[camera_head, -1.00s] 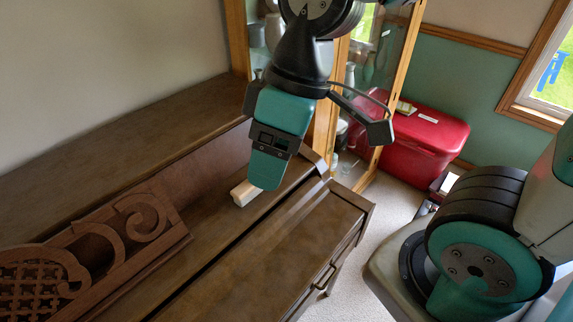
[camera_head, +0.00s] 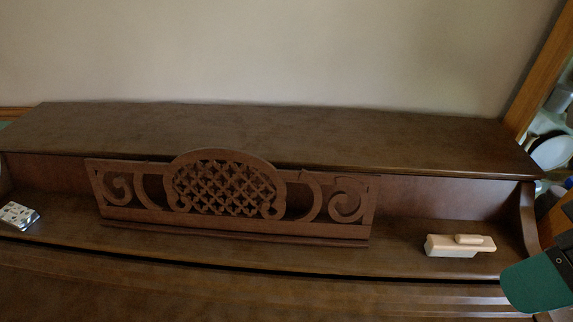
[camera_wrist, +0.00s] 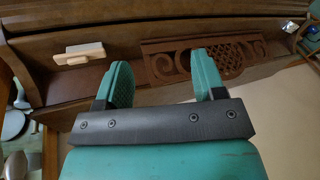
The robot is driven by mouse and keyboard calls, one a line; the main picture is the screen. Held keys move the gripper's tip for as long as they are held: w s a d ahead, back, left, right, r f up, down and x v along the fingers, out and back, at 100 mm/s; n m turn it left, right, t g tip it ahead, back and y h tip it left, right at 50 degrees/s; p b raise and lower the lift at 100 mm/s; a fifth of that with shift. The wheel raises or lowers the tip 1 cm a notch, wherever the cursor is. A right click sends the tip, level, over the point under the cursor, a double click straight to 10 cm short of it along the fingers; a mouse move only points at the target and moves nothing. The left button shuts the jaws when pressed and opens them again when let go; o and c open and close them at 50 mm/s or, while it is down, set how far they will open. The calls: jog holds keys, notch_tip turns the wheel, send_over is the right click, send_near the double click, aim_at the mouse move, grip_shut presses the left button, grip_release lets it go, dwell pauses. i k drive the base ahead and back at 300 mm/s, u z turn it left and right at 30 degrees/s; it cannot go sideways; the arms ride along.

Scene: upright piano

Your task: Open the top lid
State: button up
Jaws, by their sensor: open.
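The piano's top lid (camera_head: 280,130) is a long dark brown board, lying flat and shut against the pale wall in the head view. A carved music stand (camera_head: 235,190) stands below its front edge. My gripper (camera_wrist: 164,78) is open and empty in the wrist view, its two teal fingers spread apart. The music stand (camera_wrist: 165,62) shows beyond and between them. In the head view only a teal part of my gripper shows at the lower right edge, in front of the piano and apart from the lid. The rest is out of frame.
A pale block (camera_head: 460,246) with a smaller piece on top lies on the ledge right of the music stand. A small silvery patterned object (camera_head: 19,215) lies at the left end. A wooden-framed cabinet (camera_head: 550,90) with dishes stands at right. The lid's top is clear.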

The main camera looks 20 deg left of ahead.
aim_at(286, 137)
jog(key=z, duration=0.4)
jog(key=k, duration=1)
jog(key=u, duration=0.7)
jog(key=i, duration=0.75)
jog(key=u, duration=0.25)
